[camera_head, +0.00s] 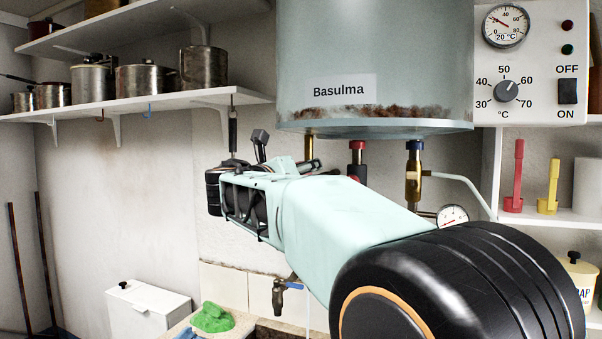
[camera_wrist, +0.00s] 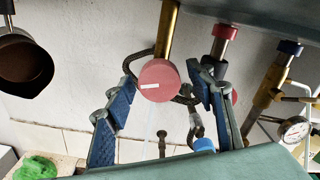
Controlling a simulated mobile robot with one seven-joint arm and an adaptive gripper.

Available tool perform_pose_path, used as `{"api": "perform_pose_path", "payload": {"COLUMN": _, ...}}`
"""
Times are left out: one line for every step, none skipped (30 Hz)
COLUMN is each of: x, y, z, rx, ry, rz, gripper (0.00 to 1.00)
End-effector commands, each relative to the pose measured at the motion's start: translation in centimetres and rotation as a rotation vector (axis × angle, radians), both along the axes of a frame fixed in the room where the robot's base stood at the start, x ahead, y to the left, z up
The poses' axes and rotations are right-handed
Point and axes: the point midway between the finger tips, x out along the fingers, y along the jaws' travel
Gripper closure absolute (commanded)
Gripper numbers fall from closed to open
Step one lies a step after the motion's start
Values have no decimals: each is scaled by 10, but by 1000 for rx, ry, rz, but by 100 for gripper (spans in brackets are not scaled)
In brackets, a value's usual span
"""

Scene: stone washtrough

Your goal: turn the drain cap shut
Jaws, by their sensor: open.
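The drain cap (camera_wrist: 160,80) is a dull red disc with a white bar, at the lower end of a brass pipe (camera_wrist: 168,30). The bar lies nearly level across the pipe in the wrist view. A pale streak, perhaps water, runs down below the cap. My gripper (camera_wrist: 161,84) is open, with one blue-padded finger on each side of the cap; I cannot tell whether either touches. Dark curved pieces flank the cap; what they belong to is unclear. In the head view the brass pipe (camera_head: 310,147) hangs under the boiler (camera_head: 375,60), and my gripper and arm hide the cap.
A red-collared valve (camera_head: 357,160) and a blue-collared brass valve (camera_head: 414,165) hang to the right, close to my arm, with a gauge (camera_head: 452,216). A pan (camera_wrist: 22,62) hangs at left. A tap (camera_head: 280,294) is below. Shelves (camera_head: 140,100) with pots are at left.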

Motion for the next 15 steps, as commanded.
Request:
{"api": "perform_pose_path", "payload": {"x": 0, "y": 0, "z": 0, "rx": 0, "ry": 0, "rz": 0, "gripper": 50}}
{"api": "perform_pose_path", "payload": {"x": 0, "y": 0, "z": 0, "rx": 0, "ry": 0, "rz": 0, "gripper": 50}}
{"api": "perform_pose_path", "payload": {"x": 0, "y": 0, "z": 0, "rx": 0, "ry": 0, "rz": 0, "gripper": 50}}
{"api": "perform_pose_path", "payload": {"x": 0, "y": 0, "z": 0, "rx": 0, "ry": 0, "rz": 0, "gripper": 50}}
{"api": "perform_pose_path", "payload": {"x": 0, "y": 0, "z": 0, "rx": 0, "ry": 0, "rz": 0, "gripper": 51}}
{"api": "perform_pose_path", "payload": {"x": 0, "y": 0, "z": 0, "rx": 0, "ry": 0, "rz": 0, "gripper": 55}}
{"api": "perform_pose_path", "payload": {"x": 0, "y": 0, "z": 0, "rx": 0, "ry": 0, "rz": 0, "gripper": 58}}
{"api": "perform_pose_path", "payload": {"x": 0, "y": 0, "z": 0, "rx": 0, "ry": 0, "rz": 0, "gripper": 62}}
{"api": "perform_pose_path", "payload": {"x": 0, "y": 0, "z": 0, "rx": 0, "ry": 0, "rz": 0, "gripper": 66}}
{"api": "perform_pose_path", "payload": {"x": 0, "y": 0, "z": 0, "rx": 0, "ry": 1, "rz": 0, "gripper": 70}}
{"api": "perform_pose_path", "payload": {"x": 0, "y": 0, "z": 0, "rx": 0, "ry": 1, "rz": 0, "gripper": 73}}
{"api": "perform_pose_path", "payload": {"x": 0, "y": 0, "z": 0, "rx": 0, "ry": 1, "rz": 0, "gripper": 77}}
{"api": "perform_pose_path", "payload": {"x": 0, "y": 0, "z": 0, "rx": 0, "ry": 1, "rz": 0, "gripper": 81}}
{"api": "perform_pose_path", "payload": {"x": 0, "y": 0, "z": 0, "rx": 0, "ry": 1, "rz": 0, "gripper": 84}}
{"api": "perform_pose_path", "payload": {"x": 0, "y": 0, "z": 0, "rx": 0, "ry": 1, "rz": 0, "gripper": 88}}
